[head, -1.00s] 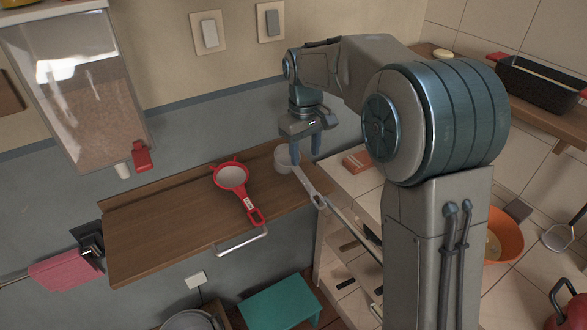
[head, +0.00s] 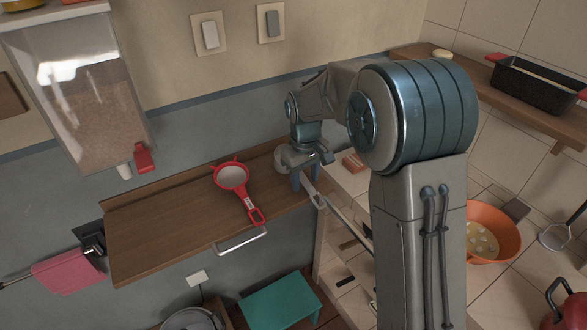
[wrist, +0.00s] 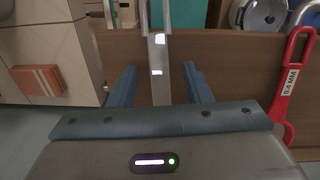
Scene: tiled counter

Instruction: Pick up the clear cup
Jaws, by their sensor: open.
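The clear cup looks like a pale grey, long-handled cup (head: 281,160) at the right end of the wooden shelf (head: 155,235). My gripper partly hides its bowl in the head view. Its handle (head: 319,201) reaches toward the shelf's front right edge. My gripper (head: 306,187) is open, pointing down over the handle. In the wrist view, the handle (wrist: 157,70) runs between the two blue fingers of my gripper (wrist: 159,78), with a gap on each side. The bowl is not visible there. I cannot tell how far the fingertips are above the shelf.
A red strainer (head: 231,176) lies on the shelf left of the cup; its red handle (wrist: 288,90) is at the right of the wrist view. An orange-brown box (head: 354,163) is to the right. A metal bar (head: 241,240) is on the shelf's front edge. The shelf's left part is clear.

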